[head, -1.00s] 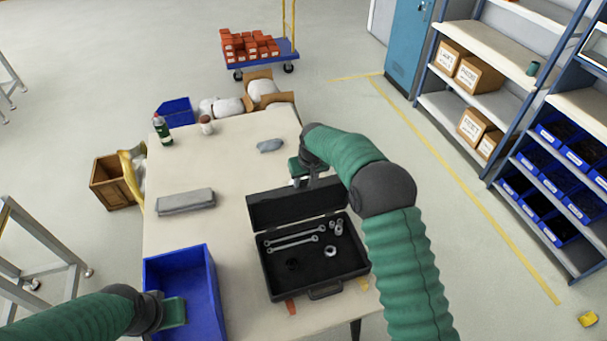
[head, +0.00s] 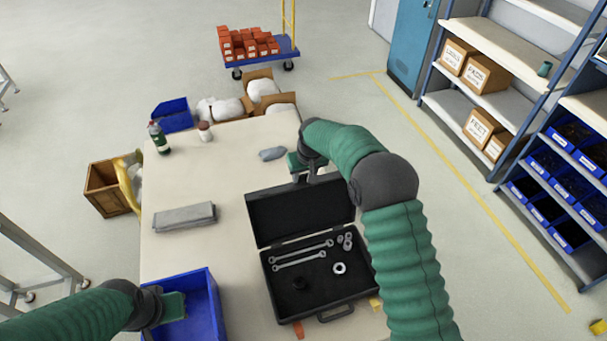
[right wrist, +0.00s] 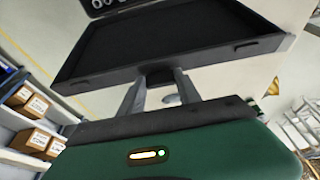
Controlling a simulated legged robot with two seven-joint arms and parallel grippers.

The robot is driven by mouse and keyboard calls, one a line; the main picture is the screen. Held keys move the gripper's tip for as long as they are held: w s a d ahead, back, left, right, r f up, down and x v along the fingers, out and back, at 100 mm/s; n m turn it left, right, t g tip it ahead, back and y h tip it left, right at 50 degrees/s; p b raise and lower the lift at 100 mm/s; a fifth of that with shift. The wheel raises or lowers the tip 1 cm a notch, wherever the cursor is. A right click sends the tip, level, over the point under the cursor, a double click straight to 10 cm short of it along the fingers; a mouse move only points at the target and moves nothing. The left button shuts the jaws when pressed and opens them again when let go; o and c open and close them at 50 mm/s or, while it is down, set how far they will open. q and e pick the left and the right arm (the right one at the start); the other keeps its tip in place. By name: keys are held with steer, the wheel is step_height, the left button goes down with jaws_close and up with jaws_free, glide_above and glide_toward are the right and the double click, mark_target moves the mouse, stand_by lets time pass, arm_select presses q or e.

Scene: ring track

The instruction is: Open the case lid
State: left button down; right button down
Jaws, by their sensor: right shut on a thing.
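The black case (head: 318,309) lies on the table with its lid (head: 290,212) swung up and back, away from the tray part. Wrenches (head: 302,254), sockets and a ring lie inside. My right gripper (head: 302,172) is at the far edge of the lid. In the right wrist view, its two fingers (right wrist: 160,92) are shut on the edge of the lid (right wrist: 165,45), which fills the upper middle. My left gripper (head: 172,306) is over the blue bin (head: 208,290), away from the case; its fingertips do not show clearly.
A green bottle (head: 159,138) and a small jar (head: 205,131) stand at the far left. The table's middle is mostly clear.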

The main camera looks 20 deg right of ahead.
steer(key=shift+w+r, duration=0.1)
steer(key=shift+r, duration=0.1)
steer(key=c, duration=1.2)
jaws_free()
steer(key=o, duration=0.4)
steer(key=shift+c, duration=0.2)
steer(key=shift+s+r, duration=0.15)
steer(key=shift+s, duration=0.05)
steer(key=b+v, duration=0.4)
steer(key=v, duration=1.2)
steer(key=shift+s+r, duration=0.1)
